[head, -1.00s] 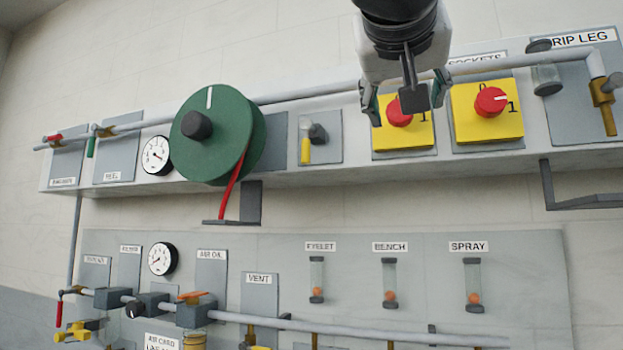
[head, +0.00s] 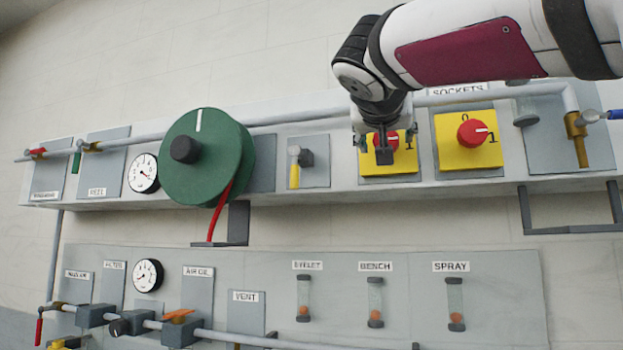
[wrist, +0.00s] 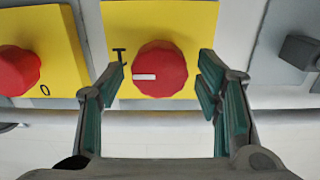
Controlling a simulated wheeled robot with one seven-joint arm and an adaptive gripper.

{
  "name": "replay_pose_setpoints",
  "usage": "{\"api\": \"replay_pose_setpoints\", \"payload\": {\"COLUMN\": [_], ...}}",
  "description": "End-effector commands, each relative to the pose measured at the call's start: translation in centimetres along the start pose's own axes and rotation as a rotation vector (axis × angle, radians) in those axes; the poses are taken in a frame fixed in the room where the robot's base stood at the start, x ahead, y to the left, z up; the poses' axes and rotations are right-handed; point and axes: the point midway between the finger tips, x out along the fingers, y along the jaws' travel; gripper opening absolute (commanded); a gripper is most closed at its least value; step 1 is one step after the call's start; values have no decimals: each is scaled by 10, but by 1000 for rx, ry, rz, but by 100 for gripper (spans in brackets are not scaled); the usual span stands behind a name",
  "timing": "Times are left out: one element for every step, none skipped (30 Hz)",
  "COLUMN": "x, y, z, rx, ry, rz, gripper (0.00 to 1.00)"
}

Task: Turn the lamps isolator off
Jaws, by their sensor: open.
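The left yellow isolator (head: 403,163) has a red knob, mostly hidden by my gripper in the head view; its label is covered. In the wrist view this red knob (wrist: 160,72) sits between my fingers, with its white mark pointing left, near the side with a printed "I". That is rightward in the head view, as the wrist picture is upside down. My gripper (wrist: 160,85) is open, with one finger on each side of the knob and gaps visible. It is in front of the isolator in the head view (head: 384,148). I cannot tell the depth.
The SOCKETS isolator (head: 467,150), also yellow with a red knob, stands close on the right. A pipe (head: 300,112) runs along the shelf top. A yellow-handled valve (head: 294,167) and green reel (head: 205,165) are to the left.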

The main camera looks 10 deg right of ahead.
Motion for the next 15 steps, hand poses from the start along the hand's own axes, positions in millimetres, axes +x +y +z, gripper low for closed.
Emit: {"api": "replay_pose_setpoints", "payload": {"x": [4, 6, 9, 10, 11, 12, 12, 13, 13, 13, 13, 13, 13, 13, 13], "y": [0, 0, 0, 1, 0, 0, 0, 0, 0, 0, 0, 0, 0, 0, 0], "z": [0, 0, 0, 0, 0, 0, 0, 0, 0, 1, 1, 1, 1, 1, 1], "rx": [-1, 0, 0, 0, 0, 0, 0, 0, 0, 0, 0, 0, 0, 0, 0], "ry": [-1, -1, -1, -1, 0, 0, 0, 0, 0, 0, 0, 0, 0, 0, 0], "rz": [0, 0, 1, 1, 1, 1, 1, 0, 0, 0, 0, 0, 0, 0, 0], "gripper": [59, 59, 59, 59, 59, 59, 59, 59, 59, 59, 59, 59, 59, 56, 47]}}
